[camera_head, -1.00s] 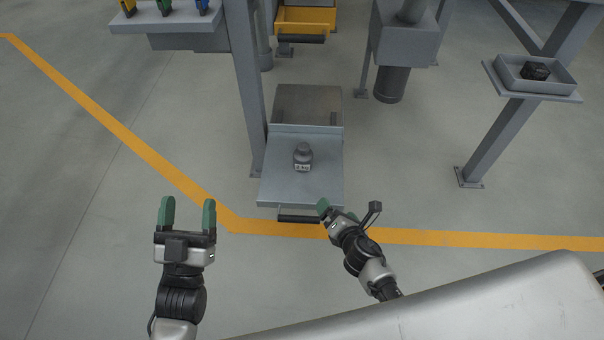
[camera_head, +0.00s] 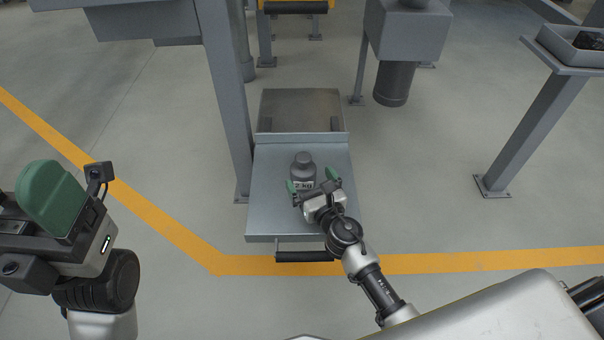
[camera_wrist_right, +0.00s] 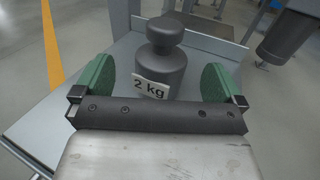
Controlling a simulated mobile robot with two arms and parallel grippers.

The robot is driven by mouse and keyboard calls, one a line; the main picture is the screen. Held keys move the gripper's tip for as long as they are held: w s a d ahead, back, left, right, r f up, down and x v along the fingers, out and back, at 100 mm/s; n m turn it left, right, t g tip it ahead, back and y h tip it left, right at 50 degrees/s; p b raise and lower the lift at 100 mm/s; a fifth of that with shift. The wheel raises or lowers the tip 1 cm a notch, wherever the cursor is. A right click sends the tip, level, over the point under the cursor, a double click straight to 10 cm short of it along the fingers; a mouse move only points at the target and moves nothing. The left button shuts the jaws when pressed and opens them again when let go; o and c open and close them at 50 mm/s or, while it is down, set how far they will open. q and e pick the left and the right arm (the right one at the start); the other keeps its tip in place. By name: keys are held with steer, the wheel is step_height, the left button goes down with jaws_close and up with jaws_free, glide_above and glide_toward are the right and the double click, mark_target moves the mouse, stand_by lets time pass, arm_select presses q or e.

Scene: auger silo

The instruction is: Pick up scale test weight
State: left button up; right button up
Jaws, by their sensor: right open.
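The scale test weight (camera_head: 303,168) is a grey cylinder with a knob on top and a white "2 kg" label. It stands upright on the light grey metal tray (camera_head: 265,215). In the right wrist view the weight (camera_wrist_right: 165,65) stands ahead of and between the green fingers. My right gripper (camera_head: 313,185) is open just in front of the weight, its fingers to either side; I cannot tell if they touch it. My left gripper (camera_head: 55,200) is large at the left edge, away from the tray; its finger gap is not clear.
A black handle (camera_head: 304,256) is on the tray's front. A grey post (camera_head: 226,100) rises left of the tray. A grey hopper with a dark spout (camera_head: 393,83) stands behind right. A shelf tray (camera_head: 570,50) on a slanted post is far right. A yellow floor line (camera_head: 450,261) passes in front.

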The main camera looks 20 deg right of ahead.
mark_target(305, 168)
steer(key=w, duration=0.5)
steer(key=shift+w+a+b, duration=0.2)
steer(key=shift+b, duration=0.1)
steer(key=shift+c, duration=0.2)
steer(key=c, duration=1.7)
steer(key=shift+w+r, duration=0.1)
steer(key=shift+r, duration=0.15)
jaws_close()
